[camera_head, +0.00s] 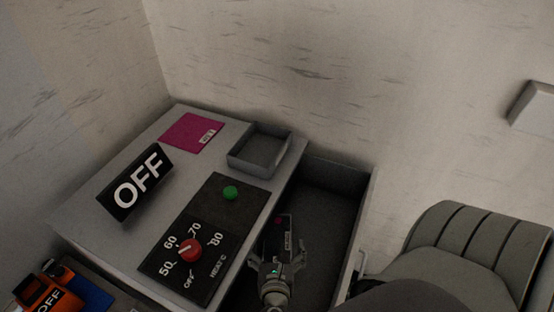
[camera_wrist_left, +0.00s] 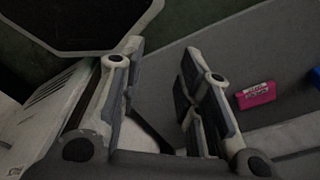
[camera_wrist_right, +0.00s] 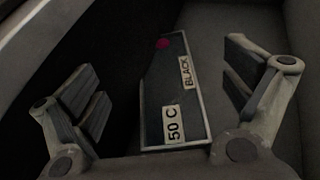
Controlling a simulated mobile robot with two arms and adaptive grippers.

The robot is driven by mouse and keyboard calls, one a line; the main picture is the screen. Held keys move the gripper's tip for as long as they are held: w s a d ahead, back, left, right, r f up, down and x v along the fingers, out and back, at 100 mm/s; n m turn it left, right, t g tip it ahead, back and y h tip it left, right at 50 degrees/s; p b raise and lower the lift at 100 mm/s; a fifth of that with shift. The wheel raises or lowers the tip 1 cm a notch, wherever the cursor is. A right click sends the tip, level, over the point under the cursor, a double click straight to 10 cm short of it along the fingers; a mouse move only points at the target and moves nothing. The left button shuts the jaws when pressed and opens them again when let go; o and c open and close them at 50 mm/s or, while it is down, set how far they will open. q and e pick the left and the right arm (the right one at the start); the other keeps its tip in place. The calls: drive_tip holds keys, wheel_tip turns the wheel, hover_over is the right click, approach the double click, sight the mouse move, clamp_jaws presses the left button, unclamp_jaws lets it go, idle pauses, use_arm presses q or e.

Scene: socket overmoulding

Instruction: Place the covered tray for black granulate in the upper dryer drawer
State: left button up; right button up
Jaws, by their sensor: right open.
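The dryer (camera_head: 105,235) has an open grey drawer (camera_head: 342,180) on its right side. A narrow dark tray (camera_head: 286,222) lies inside it; in the right wrist view this tray (camera_wrist_right: 187,110) shows a pale rim, labels "BLACK" and "50 C", and a red dot. I cannot tell if its dark top is a cover. My right gripper (camera_head: 283,247) is in the drawer area over the tray, open, with its fingers apart on either side and no visible contact. My left gripper (camera_wrist_left: 162,55) is open and empty, seen only in its own wrist view.
On the dryer top are a pink labelled card (camera_head: 190,132), an empty shallow grey tray (camera_head: 260,152), an OFF sign (camera_head: 139,184) and a heat panel with a red knob (camera_head: 190,249). An orange device (camera_head: 42,291) is at lower left. A wall stands close behind.

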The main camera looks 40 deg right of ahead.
drive_tip(key=b+v, duration=0.2)
drive_tip(key=v, duration=0.6)
drive_tip(key=shift+a, duration=0.2)
drive_tip(key=shift+s+d, duration=0.1)
